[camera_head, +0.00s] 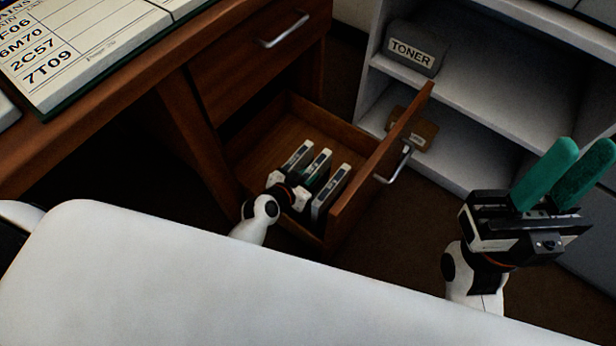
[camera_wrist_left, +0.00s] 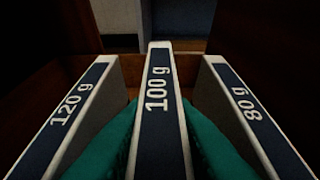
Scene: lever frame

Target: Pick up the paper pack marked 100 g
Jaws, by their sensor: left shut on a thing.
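The paper pack marked 100 g (camera_wrist_left: 158,95) stands on edge in the middle of three packs, its blue label facing the left wrist camera. In the head view it appears to be the middle pack (camera_head: 320,160), though the print is too small to read there. My left gripper (camera_wrist_left: 160,150) has its green fingers on both sides of this pack and is shut on it. In the head view the left gripper reaches down into the open drawer, its fingers mostly hidden. My right gripper (camera_head: 562,175) is at the right, fingers up, apart and empty.
The pack marked 120 g (camera_wrist_left: 65,115) stands close on the left and the pack marked 80 g (camera_wrist_left: 250,110) close on the right. The drawer (camera_head: 362,180) has raised walls around them. A shelf (camera_head: 480,85) with a toner box (camera_head: 413,50) stands behind.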

